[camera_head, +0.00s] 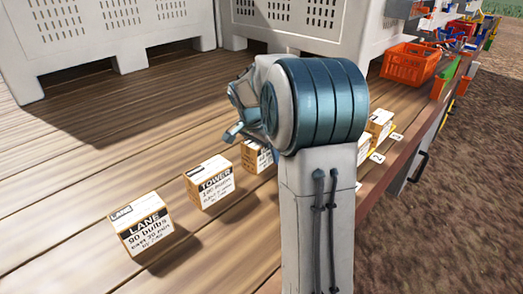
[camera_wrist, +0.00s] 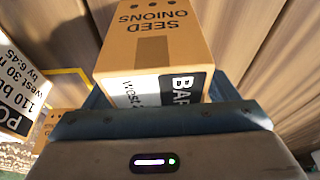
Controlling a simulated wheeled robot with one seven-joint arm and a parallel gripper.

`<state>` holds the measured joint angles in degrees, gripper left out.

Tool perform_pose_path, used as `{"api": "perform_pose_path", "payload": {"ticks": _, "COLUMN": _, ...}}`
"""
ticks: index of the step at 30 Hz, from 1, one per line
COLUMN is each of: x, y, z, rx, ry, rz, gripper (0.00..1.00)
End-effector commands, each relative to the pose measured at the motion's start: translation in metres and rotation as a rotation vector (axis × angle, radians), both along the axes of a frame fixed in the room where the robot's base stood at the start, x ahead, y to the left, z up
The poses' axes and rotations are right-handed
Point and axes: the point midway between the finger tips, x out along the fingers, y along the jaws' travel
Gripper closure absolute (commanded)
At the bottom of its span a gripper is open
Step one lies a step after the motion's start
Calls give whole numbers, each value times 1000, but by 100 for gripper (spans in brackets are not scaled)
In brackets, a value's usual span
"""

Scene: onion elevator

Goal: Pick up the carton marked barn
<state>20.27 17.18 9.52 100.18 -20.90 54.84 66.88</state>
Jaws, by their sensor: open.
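The carton with a black label starting "BAR" (camera_wrist: 155,55) fills the upper middle of the wrist view. It is tan, its top reads "SEED ONIONS", and the rest of the label word is hidden. My gripper (camera_wrist: 158,92) is open, with a blue finger on each side of this carton's near part. Whether the fingers touch it I cannot tell. In the head view my gripper (camera_head: 234,131) is partly hidden by my arm, above a partly covered carton (camera_head: 254,158) whose name is not readable.
A carton marked LANE (camera_head: 142,228) and one marked TOWER (camera_head: 210,183) stand left on the planks. More cartons (camera_head: 378,124) stand behind my arm at right. A carton with a "PO" label (camera_wrist: 18,90) is close at left in the wrist view. Large white bins (camera_head: 110,38) stand behind; an orange crate (camera_head: 409,65) is farther right.

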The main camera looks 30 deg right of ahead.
Motion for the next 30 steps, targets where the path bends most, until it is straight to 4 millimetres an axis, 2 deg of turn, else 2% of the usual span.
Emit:
{"api": "perform_pose_path", "payload": {"ticks": 26, "x": 0, "y": 0, "z": -4, "rx": 0, "ry": 0, "rz": 1, "gripper": 20}}
{"api": "perform_pose_path", "payload": {"ticks": 29, "x": 0, "y": 0, "z": -4, "rx": 0, "ry": 0, "rz": 0, "gripper": 45}}
{"api": "perform_pose_path", "payload": {"ticks": 30, "x": 0, "y": 0, "z": -4, "rx": 0, "ry": 0, "rz": 0, "gripper": 56}}
